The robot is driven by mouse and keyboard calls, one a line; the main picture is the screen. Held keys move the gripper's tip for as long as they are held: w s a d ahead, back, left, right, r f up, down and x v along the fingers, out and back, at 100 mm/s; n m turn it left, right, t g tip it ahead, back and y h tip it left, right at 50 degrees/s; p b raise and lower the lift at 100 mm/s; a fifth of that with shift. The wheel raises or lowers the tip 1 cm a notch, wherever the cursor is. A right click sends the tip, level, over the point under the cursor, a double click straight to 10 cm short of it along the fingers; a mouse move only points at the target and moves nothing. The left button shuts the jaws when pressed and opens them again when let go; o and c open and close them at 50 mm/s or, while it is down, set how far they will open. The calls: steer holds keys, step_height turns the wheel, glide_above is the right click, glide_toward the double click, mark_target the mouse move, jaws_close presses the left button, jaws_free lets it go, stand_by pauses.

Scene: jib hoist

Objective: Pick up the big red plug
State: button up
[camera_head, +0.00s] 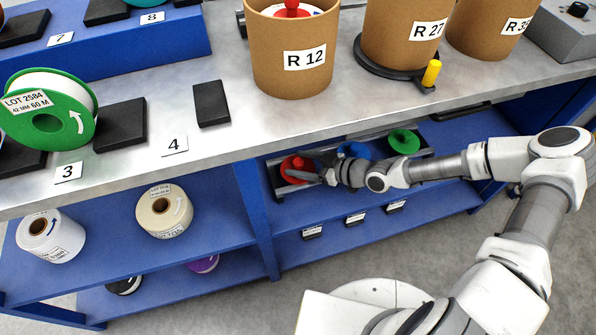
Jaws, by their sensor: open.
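The red plug (297,170) sits in a tray (283,189) on the blue lower shelf, at the left of a row of three plugs. A blue plug (352,149) is in the middle, partly hidden by my arm, and a green plug (403,141) is at the right. My gripper (316,170) is open at the right side of the red plug, overlapping it in this view. I cannot tell whether the fingers touch it or stand around it.
The grey worktop (225,150) overhangs the shelf just above my arm. Cardboard drums, including R 12 (290,80), stand on it. A blue upright (252,200) is left of the tray. Spools, including a cream one (164,212), stand left.

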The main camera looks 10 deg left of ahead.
steer(key=shift+w+a+f, duration=0.1)
steer(key=shift+a+f, duration=0.1)
steer(key=shift+a, duration=0.25)
jaws_close()
steer(key=shift+r, duration=0.1)
